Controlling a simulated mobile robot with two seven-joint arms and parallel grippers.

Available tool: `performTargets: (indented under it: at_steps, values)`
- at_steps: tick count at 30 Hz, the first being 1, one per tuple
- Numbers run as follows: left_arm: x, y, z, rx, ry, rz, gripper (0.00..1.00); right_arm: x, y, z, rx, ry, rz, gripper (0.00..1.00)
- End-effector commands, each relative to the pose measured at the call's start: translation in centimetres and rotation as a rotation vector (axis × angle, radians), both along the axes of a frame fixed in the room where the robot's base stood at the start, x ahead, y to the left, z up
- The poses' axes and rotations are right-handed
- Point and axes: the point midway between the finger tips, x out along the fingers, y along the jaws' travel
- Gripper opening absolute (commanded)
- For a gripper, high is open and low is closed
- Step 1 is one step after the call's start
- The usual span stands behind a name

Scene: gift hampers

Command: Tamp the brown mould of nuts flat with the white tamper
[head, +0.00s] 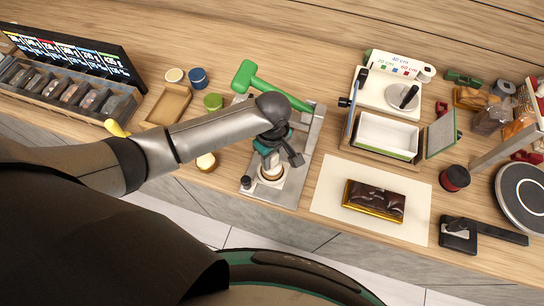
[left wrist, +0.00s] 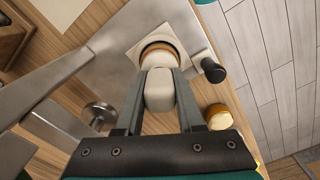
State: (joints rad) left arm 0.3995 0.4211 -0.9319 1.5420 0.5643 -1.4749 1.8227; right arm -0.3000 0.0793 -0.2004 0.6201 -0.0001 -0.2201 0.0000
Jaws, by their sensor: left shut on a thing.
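My left gripper (head: 272,158) points down over the steel plate at the front of the table. It is shut on the white tamper (left wrist: 160,92), whose handle stands between the two fingers in the left wrist view. The brown mould (left wrist: 157,47) sits on a pale square on the plate, directly beyond the tamper's lower end. In the head view the mould (head: 271,175) shows just below the gripper. The tamper's lower end appears to be at the mould's mouth; whether it touches the nuts is hidden. My right gripper is not in view.
The steel plate (head: 304,152) has a black knob (head: 247,183) near its front corner. A green mallet (head: 265,83) lies behind it. A small round cream-topped pot (head: 206,162) stands left. A chocolate bar (head: 373,201) lies on a pale mat (head: 325,187) to the right.

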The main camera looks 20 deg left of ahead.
Motion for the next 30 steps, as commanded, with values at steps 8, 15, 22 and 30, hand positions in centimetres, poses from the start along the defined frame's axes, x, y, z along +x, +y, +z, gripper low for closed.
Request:
performTargets:
  at_steps: [8, 15, 22, 30]
  values:
    - [-0.2, 0.0, 0.4, 0.0, 0.005, -0.001, 0.0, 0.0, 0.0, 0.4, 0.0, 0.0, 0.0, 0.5]
    - [-0.1, -0.1, 1.9, -0.002, 0.002, -0.001, 0.0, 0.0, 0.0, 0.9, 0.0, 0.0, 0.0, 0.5]
    - [-0.1, 0.0, 2.9, -0.001, 0.002, 0.0, 0.0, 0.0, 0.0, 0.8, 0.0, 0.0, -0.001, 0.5]
    - [-0.1, 0.0, 2.9, 0.0, 0.002, 0.0, 0.0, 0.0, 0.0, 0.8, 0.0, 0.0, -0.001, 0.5]
